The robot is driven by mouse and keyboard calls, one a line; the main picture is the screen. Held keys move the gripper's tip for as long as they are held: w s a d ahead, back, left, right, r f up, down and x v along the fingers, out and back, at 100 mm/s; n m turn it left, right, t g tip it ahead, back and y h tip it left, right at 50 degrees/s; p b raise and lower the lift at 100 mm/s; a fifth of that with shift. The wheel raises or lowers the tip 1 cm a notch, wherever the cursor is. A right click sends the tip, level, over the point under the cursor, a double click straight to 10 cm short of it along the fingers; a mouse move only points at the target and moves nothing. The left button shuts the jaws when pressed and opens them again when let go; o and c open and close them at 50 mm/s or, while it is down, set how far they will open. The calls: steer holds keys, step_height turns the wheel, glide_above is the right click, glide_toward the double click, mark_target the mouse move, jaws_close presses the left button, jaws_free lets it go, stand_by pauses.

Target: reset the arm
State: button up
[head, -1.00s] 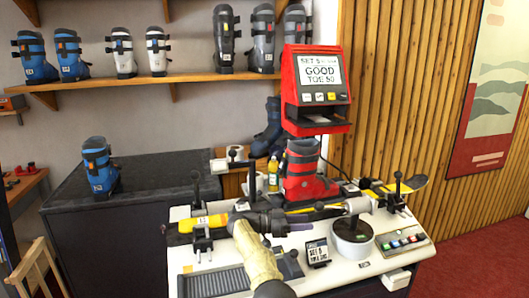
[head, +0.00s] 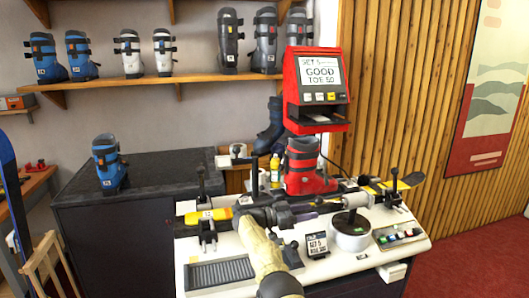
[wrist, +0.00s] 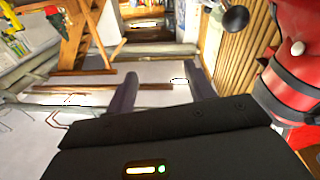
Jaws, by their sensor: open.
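My gripper (head: 305,212) is above the white bench (head: 222,248), in front of the red ski boot (head: 306,170). Its two dark fingers stand apart in the wrist view (wrist: 162,90), with nothing between them. The red boot also shows close by at the right edge of the wrist view (wrist: 292,85). My cream-coloured forearm reaches in from the bottom of the head view and hides part of the bench and of the ski behind it.
A yellow-and-black ski (head: 396,184) lies across the bench between black clamps (head: 206,215). A red machine (head: 317,90) reading "GOOD TOE 50" stands behind. A white round device (head: 349,236) and a small sign (head: 317,244) are right of my arm. A blue boot (head: 109,165) stands on the dark counter (head: 150,178).

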steer(key=w+a+r+n+t+y+p, duration=0.1)
steer(key=w+r+n+t+y+p, duration=0.15)
steer(key=r+n+t+y, duration=0.45)
steer(key=w+a+r+n+t+y+p, duration=0.1)
steer(key=w+r+n+t+y+p, duration=0.1)
steer(key=w+r+n+t+y, duration=0.45)
steer(key=s+d+f+g+y+p, duration=0.1)
steer(key=s+f+g+p, duration=0.1)
steer(key=s, duration=1.5)
steer(key=s+d+f+g+y+p, duration=0.1)
steer(key=s+f+g, duration=0.4)
steer(key=s, duration=1.2)
steer(key=s+d+f+g+y+p, duration=0.1)
steer(key=s+f+g+y+p, duration=0.2)
steer(key=s+g, duration=0.4)
steer(key=s+n, duration=0.1)
steer(key=s, duration=0.8)
steer(key=shift+s+d+f, duration=0.2)
steer(key=shift+s+d, duration=0.15)
steer(key=shift+s, duration=0.05)
steer(key=shift+w, duration=0.1)
